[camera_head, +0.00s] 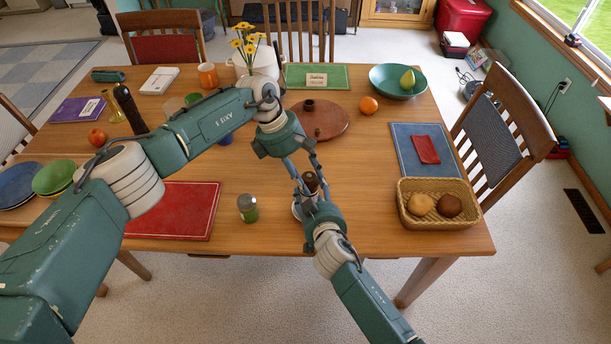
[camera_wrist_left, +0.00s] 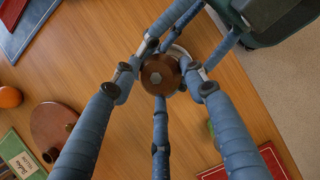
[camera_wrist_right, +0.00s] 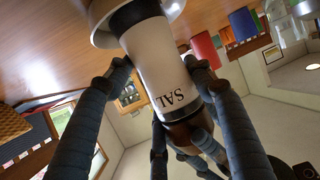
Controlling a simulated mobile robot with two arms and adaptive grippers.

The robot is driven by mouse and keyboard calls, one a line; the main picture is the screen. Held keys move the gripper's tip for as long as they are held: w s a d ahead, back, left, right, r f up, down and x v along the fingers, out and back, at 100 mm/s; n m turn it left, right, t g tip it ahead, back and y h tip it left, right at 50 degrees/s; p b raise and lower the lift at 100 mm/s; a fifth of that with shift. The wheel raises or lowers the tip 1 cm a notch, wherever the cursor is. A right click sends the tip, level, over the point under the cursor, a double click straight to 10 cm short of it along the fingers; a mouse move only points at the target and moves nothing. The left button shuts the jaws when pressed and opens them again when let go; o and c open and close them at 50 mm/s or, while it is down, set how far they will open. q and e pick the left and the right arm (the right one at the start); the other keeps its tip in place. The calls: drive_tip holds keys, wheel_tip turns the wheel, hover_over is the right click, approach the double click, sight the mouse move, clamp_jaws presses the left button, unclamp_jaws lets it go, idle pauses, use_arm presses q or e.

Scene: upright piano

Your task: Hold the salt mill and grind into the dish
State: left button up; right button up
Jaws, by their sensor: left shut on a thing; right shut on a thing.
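The salt mill (camera_head: 310,182) stands upright above the table near its front edge, between my two grippers. In the right wrist view its white body (camera_wrist_right: 158,62) shows part of a black "SAL" label and a dark wooden end. My left gripper (camera_head: 308,178) comes from above, shut around the brown wooden top (camera_wrist_left: 160,75). My right gripper (camera_head: 313,203) comes from the front, shut around the body. The pale dish (camera_head: 297,210) lies under the mill, mostly hidden by the right gripper. Its pale rim shows in the right wrist view (camera_wrist_right: 103,12). Its contents cannot be seen.
A green-and-grey shaker (camera_head: 247,208) and a red mat (camera_head: 175,212) are left of the mill. A wicker basket (camera_head: 442,222) with two rolls is on the right. A round brown board (camera_head: 325,121) lies behind. Bare wood is free between mill and basket.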

use_arm(q)
drive_tip(key=shift+s+d+f, duration=0.1)
drive_tip(key=shift+s, duration=0.2)
drive_tip(key=o, duration=1)
drive_tip(key=shift+o, duration=0.5)
drive_tip(key=shift+w, duration=0.15)
drive_tip(key=v, duration=1.2)
